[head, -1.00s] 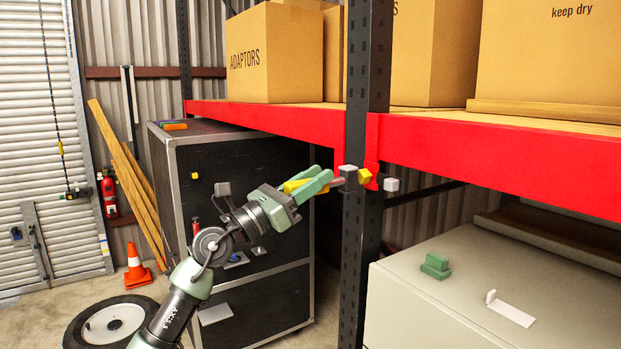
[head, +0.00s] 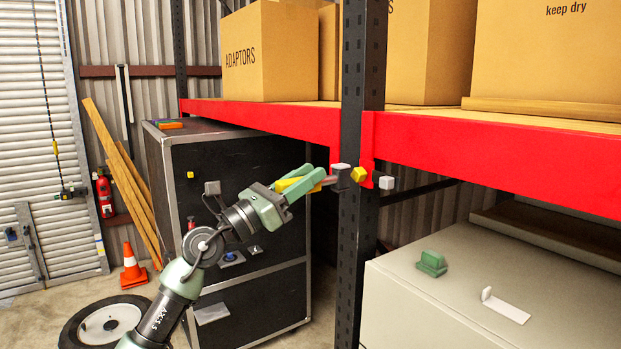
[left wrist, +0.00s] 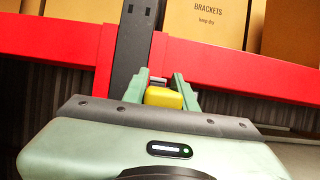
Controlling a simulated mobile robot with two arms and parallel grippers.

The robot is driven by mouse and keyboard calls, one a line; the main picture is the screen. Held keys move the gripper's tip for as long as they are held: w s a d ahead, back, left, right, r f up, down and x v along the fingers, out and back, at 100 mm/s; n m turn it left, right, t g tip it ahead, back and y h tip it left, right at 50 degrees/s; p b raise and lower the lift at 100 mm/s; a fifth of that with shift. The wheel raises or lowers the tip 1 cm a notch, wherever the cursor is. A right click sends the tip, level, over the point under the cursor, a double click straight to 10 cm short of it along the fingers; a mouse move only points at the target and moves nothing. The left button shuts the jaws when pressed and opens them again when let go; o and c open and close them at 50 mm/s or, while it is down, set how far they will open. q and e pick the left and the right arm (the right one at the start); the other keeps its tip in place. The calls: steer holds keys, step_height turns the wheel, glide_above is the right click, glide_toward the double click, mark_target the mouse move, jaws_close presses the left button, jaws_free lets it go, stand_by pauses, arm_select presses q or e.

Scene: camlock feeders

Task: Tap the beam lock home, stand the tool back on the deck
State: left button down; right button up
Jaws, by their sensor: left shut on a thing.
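My left gripper (head: 306,181) is shut on the yellow handle of a tool (head: 290,184). The tool's grey head (head: 343,178) is just beyond the fingertips, in front of the dark rack upright (head: 352,240). The yellow beam lock (head: 358,174) is right beside the head, at the joint of upright and red beam; I cannot tell whether they touch. My right gripper is out of view.
A small pale block (head: 386,182) is right of the lock. The red beam (head: 480,160) carries cartons. A pale cabinet (head: 410,300) at right bears a green block (head: 432,263) and white bracket (head: 505,306). A black case (head: 250,160) stands behind my arm.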

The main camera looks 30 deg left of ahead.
arm_select(q)
steer(key=shift+s+a+f+b, duration=0.1)
steer(key=shift+s+a+b, duration=0.1)
steer(key=shift+s, duration=0.35)
steer(key=shift+s+a+b, duration=0.1)
steer(key=shift+s+a, duration=0.1)
steer(key=shift+s, duration=0.4)
